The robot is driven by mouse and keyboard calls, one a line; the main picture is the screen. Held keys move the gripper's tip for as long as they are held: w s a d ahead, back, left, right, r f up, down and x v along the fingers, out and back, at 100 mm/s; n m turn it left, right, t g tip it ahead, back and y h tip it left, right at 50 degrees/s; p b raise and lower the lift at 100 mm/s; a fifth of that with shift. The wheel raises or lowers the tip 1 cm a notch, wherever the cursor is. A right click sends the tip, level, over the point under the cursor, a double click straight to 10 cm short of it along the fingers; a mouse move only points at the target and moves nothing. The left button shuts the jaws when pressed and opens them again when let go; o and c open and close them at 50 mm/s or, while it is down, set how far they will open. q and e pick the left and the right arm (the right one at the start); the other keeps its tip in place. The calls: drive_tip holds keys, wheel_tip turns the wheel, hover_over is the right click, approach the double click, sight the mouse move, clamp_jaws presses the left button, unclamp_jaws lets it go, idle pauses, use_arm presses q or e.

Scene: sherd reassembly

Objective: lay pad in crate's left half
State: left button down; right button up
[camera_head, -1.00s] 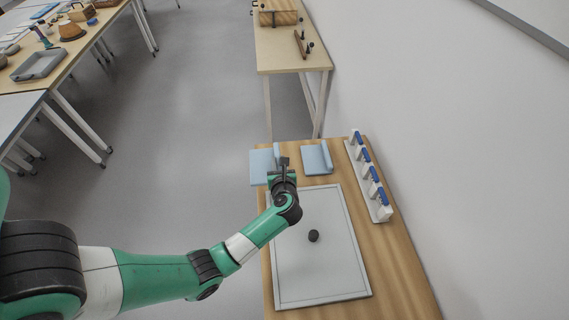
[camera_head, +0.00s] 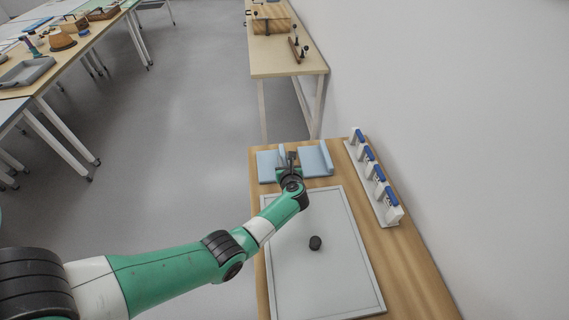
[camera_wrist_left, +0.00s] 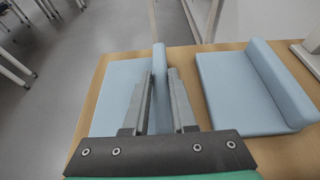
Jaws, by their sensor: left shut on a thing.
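Two light blue pads, each with a raised ridge along one side, are at the far end of the near wooden table. My left gripper (camera_wrist_left: 160,95) is shut on the ridge of the left pad (camera_head: 268,167), seen between the fingers in the left wrist view (camera_wrist_left: 122,85). The fingers hide part of the ridge. I cannot tell whether this pad touches the table. The right pad (camera_head: 314,160) lies beside it, apart in the wrist view (camera_wrist_left: 238,92). A wooden box (camera_head: 273,22) on the far table may be the crate; its inside is not clear. My right gripper is not in view.
A pale framed tray (camera_head: 345,215) with a dark lump (camera_head: 315,243) fills the near table's middle. A rack (camera_head: 375,180) with blue-topped pieces stands along its right side. A dark bar with knobs (camera_head: 295,48) is on the far table.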

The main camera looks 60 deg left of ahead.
use_arm(q)
drive_tip(key=c, duration=1.2)
unclamp_jaws()
drive_tip(key=shift+f, duration=0.1)
drive_tip(key=o, duration=0.5)
drive_tip(key=p+v, duration=0.1)
drive_tip(key=v, duration=0.1)
drive_tip(key=r+p+v, duration=0.1)
drive_tip(key=p+v, duration=0.1)
drive_tip(key=v, duration=0.1)
drive_tip(key=shift+w+a+p, duration=0.15)
drive_tip(key=shift+p, duration=0.15)
drive_tip(key=v, duration=0.2)
drive_tip(key=p+v, duration=0.1)
drive_tip(key=v, duration=0.1)
drive_tip(key=p+v, duration=0.1)
drive_tip(key=v, duration=0.1)
drive_tip(key=shift+d+f, duration=0.2)
drive_tip(key=shift+d, duration=0.2)
